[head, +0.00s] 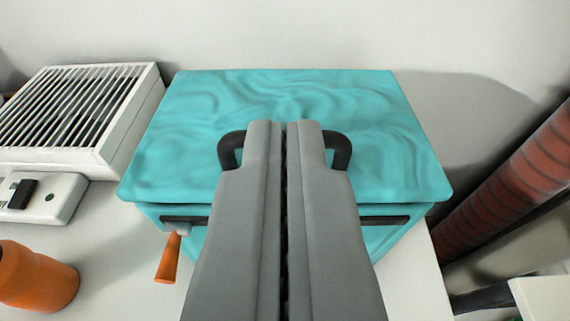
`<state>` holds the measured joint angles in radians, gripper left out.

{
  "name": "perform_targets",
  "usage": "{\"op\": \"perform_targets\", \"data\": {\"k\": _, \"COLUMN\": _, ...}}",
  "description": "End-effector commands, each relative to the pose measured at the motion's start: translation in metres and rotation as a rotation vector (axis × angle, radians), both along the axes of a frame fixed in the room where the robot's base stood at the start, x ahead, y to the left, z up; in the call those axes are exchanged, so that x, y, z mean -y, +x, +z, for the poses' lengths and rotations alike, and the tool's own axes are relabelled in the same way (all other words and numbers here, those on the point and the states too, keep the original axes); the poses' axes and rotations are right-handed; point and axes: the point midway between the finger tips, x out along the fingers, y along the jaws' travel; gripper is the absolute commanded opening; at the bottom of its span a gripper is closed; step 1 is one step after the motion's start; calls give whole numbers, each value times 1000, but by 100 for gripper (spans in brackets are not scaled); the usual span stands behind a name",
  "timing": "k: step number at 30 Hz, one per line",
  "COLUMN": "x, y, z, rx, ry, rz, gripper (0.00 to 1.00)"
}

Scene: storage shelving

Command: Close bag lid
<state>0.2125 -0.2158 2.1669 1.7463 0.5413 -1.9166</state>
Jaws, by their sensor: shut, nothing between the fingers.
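The bag (160,218) is a teal box-shaped case standing on a pale surface in the middle of the head view. Its teal lid (290,90) lies over the top, with a thin dark gap and dark strip along the front edge. A black handle (232,150) shows on both sides of my gripper. My gripper (283,126) is shut and empty, its fingertips over the middle of the lid. The fingers hide the handle's middle and the centre of the bag's front. I cannot tell whether the fingertips touch the lid.
A white slatted box (120,125) and a white device with a black switch (42,197) stand at left. An orange cylinder (38,275) is at lower left. An orange tapered piece (168,258) is by the bag's front. A reddish roll (510,185) leans at right.

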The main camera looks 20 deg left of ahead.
Motion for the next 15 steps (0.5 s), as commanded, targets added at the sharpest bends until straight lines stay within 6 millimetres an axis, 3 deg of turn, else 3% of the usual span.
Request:
{"op": "perform_targets", "data": {"k": 5, "x": -9, "y": 25, "z": -7, "rx": -2, "ry": -1, "rz": 2, "gripper": 0}}
{"op": "perform_targets", "data": {"k": 9, "x": -12, "y": 33, "z": -26, "rx": -3, "ry": 0, "rz": 1, "gripper": 0}}
{"op": "perform_targets", "data": {"k": 15, "x": -14, "y": 41, "z": -38, "rx": -2, "ry": -1, "rz": 0, "gripper": 0}}
